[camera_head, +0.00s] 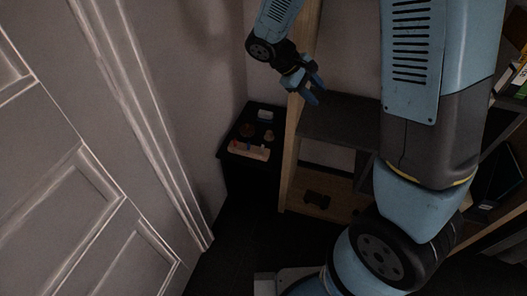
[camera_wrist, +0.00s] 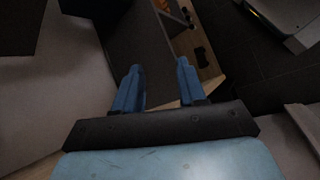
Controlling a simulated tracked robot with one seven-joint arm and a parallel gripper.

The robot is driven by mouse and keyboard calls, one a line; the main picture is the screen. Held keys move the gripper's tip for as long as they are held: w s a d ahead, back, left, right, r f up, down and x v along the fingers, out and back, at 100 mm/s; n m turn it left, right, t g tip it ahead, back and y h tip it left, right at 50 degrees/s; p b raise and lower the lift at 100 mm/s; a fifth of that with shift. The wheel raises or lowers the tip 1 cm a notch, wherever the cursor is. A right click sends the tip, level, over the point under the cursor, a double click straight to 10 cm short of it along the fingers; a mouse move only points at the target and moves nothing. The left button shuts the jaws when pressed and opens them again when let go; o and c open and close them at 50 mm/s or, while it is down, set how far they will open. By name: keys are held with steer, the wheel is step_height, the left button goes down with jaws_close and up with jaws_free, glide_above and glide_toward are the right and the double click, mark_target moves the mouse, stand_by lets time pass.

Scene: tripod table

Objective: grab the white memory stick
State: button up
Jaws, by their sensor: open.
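My gripper (camera_head: 315,88) is open and empty, up in front of the shelf unit and above and to the right of a small black table (camera_head: 229,153). In the wrist view its two blue fingers (camera_wrist: 160,68) stand apart with nothing between them. On the table lie a pale beige tray (camera_head: 249,152) with small coloured bits, a pale bluish item (camera_head: 265,115), a dark brown round item (camera_head: 246,130) and a small tan item (camera_head: 269,135). I cannot make out which, if any, is the white memory stick. The table top does not clearly show in the wrist view.
A wooden shelf unit with a dark top (camera_head: 345,128) stands right of the table, its upright side panel (camera_head: 290,150) beside it. A dark controller-like object (camera_head: 317,200) lies on its lower board. A white panelled door (camera_head: 70,190) is at left. Dark floor lies free in front of the table.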

steer(key=w+a+f+n+t+h, duration=0.1)
steer(key=a+f+n+t, duration=0.35)
steer(key=f, duration=0.55)
steer(key=w+a+f+n+t+h, duration=0.1)
steer(key=w+a+f+n+t, duration=0.1)
steer(key=a+f+n+t, duration=0.5)
steer(key=w+a+f+n+t+h, duration=0.1)
steer(key=a+f+n, duration=0.3)
steer(key=f, duration=0.8)
steer(key=n+t+y, duration=0.4)
steer(key=n+y, duration=0.1)
steer(key=n, duration=0.2)
glide_toward(262, 151)
steer(key=x, duration=0.5)
steer(key=shift+w+f, duration=0.1)
steer(key=shift+w, duration=0.2)
steer(key=shift+x, duration=2.65)
steer(key=shift+c, duration=0.3)
jaws_close()
